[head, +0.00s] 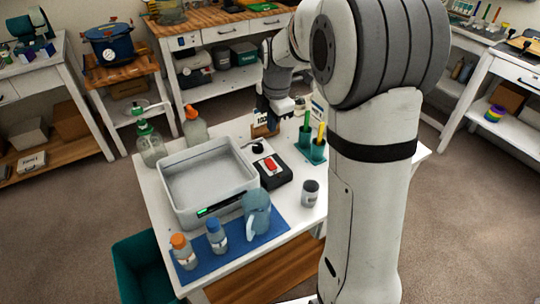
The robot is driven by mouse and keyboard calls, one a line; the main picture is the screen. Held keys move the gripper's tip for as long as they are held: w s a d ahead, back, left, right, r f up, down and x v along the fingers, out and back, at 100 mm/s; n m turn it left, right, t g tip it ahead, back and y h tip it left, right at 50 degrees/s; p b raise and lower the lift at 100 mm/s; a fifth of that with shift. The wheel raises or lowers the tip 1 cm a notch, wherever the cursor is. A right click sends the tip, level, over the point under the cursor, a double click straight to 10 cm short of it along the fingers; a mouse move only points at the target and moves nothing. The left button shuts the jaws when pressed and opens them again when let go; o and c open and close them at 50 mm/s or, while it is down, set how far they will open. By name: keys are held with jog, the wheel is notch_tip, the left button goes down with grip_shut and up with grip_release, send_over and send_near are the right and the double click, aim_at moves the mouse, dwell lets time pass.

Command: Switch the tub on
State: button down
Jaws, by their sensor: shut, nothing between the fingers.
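The tub (250,183) is a pale grey rectangular basin on the white table, left of centre. Its front panel (220,204) is dark and shows a small green light at the left end. My gripper (283,110) is small in view at the back of the table, behind and above the box. It is shut and empty, apart from the switch. My arm hides part of the table's right side.
On a blue mat (222,262) in front of the tub stand an orange-capped bottle (184,253), a blue-capped bottle (216,237) and a blue-grey jug (257,214). A dark-lidded jar (310,193) and a green tool holder (312,150) stand right. Two bottles stand behind the tub.

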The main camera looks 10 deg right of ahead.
aim_at(268, 160)
jog(key=shift+f, duration=0.1)
jog(key=f, duration=0.4)
jog(key=w+f+p, duration=0.1)
jog(key=f, duration=0.8)
jog(key=shift+w+a+f, duration=0.25)
jog(key=shift+w+f, duration=0.1)
jog(key=shift+w, duration=0.05)
jog(key=shift+a, duration=0.1)
